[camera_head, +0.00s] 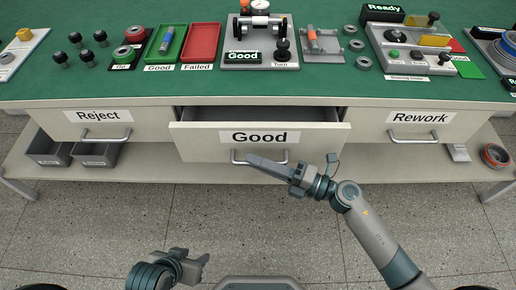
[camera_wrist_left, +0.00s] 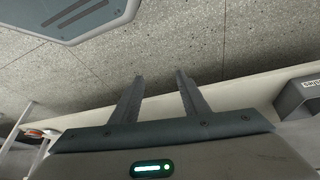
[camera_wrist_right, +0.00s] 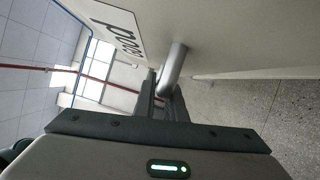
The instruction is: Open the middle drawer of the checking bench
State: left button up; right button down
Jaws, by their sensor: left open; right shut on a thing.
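The middle drawer (camera_head: 190,142), labelled "Good", stands pulled out from the green-topped checking bench (camera_head: 330,85), and part of its inside shows. Its metal bar handle (camera_head: 240,160) is on the front below the label. My right gripper (camera_head: 262,163) reaches in from the right and is shut on this handle. In the right wrist view the handle (camera_wrist_right: 173,72) runs between the fingertips (camera_wrist_right: 163,92), below the label (camera_wrist_right: 113,30). My left gripper (camera_head: 203,259) is open and empty, low over the floor in front of the bench. Its fingers (camera_wrist_left: 158,84) show apart in the left wrist view.
The "Reject" drawer (camera_head: 75,131) and "Rework" drawer (camera_head: 455,130) are shut on either side. Grey bins (camera_head: 95,154) stand on the lower shelf (camera_head: 150,165) at left. Trays, a gauge and other parts sit on the bench top. The floor in front is clear.

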pick_arm(q)
jog(key=s+a+f+g+p, duration=0.1)
jog(key=s+a+f+g+y+p, duration=0.1)
jog(key=s+a+p, duration=0.1)
jog(key=shift+s+a+f, duration=0.15)
pick_arm(e)
jog(key=s, duration=2)
jog(key=shift+s, duration=0.25)
jog(key=c, duration=1.8)
grip_release()
